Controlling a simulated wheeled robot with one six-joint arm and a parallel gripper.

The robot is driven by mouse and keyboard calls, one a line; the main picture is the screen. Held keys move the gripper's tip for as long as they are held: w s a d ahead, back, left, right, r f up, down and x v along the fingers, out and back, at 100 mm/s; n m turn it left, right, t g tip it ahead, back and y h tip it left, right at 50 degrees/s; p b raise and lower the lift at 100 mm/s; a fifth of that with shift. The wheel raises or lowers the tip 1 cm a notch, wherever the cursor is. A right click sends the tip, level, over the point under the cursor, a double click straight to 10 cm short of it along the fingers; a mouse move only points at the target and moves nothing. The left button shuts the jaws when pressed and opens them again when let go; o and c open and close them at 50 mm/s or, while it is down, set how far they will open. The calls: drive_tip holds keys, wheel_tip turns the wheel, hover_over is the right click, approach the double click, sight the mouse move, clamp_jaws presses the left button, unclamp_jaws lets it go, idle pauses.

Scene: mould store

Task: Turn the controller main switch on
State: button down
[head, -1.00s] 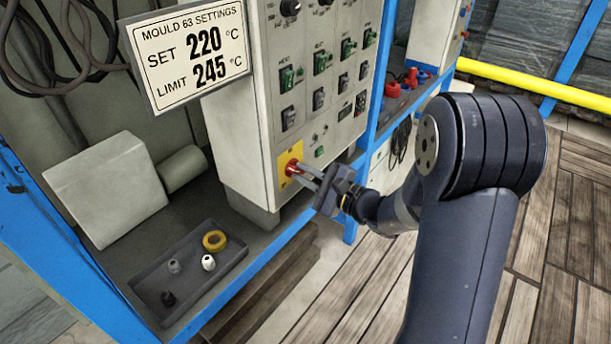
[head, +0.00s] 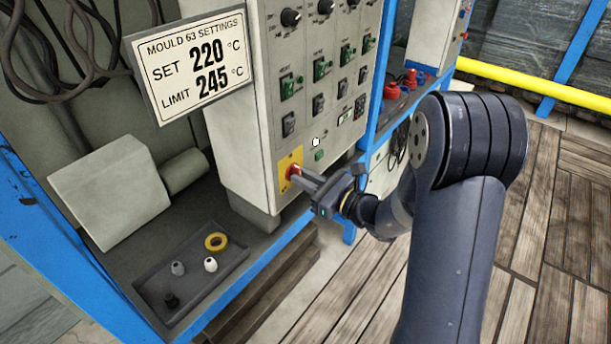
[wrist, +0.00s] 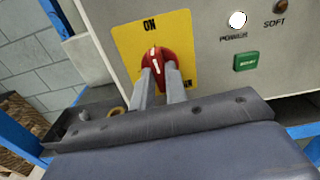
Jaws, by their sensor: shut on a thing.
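The controller main switch (wrist: 154,62) is a red rotary knob on a yellow plate (wrist: 124,45) at the low corner of the grey controller front. In the wrist view its white mark points up towards the word ON. The switch also shows in the head view (head: 292,171). My gripper (wrist: 158,76) is shut on the knob, one finger on either side. The fingers and gripper body hide the lower plate and most of its lower lettering. A round lamp (wrist: 237,20) labelled POWER glows white, also seen in the head view (head: 316,142).
A green button (wrist: 247,61) sits below the lamp. Green switches and black knobs (head: 291,17) cover the panel above. A settings sign (head: 194,66) reads 220 and 245. A grey tray (head: 146,283) holds small fittings and a yellow ring. Open wooden floor lies right.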

drive_tip(key=shift+m, duration=0.5)
drive_tip(key=c, duration=1.4)
unclamp_jaws()
drive_tip(key=shift+c, duration=0.2)
drive_tip(key=v, duration=1.1)
drive_tip(key=shift+p, duration=0.3)
drive_tip(key=shift+a, duration=0.15)
drive_tip(key=x, duration=1)
drive_tip(key=shift+w+a, duration=0.25)
drive_tip(key=shift+w, duration=0.05)
